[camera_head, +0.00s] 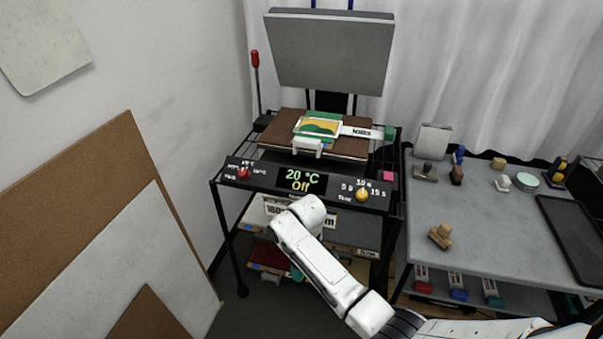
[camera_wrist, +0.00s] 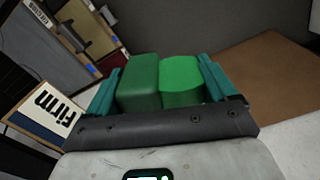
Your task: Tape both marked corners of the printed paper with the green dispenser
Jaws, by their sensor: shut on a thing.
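My gripper (camera_wrist: 162,78) has teal fingers, shut on a green dispenser (camera_wrist: 140,86) that shows as a darker block and a brighter rounded part side by side. In the head view only a bit of teal (camera_head: 297,272) shows beside my white arm, low in front of the rack, and the dispenser cannot be made out. The printed paper (camera_head: 320,124), green and yellow with a pale edge, lies on the brown pad of the press, far above and behind my gripper. A white strip with lettering (camera_head: 361,132) lies to its right. Corner marks are too small to tell.
The press's grey upper plate (camera_head: 330,52) is raised; its panel (camera_head: 302,181) reads 20 °C, Off. Shelves with labelled boards lie below. A grey table (camera_head: 480,225) with small tools stands right. Brown and grey boards (camera_head: 100,240) lean left.

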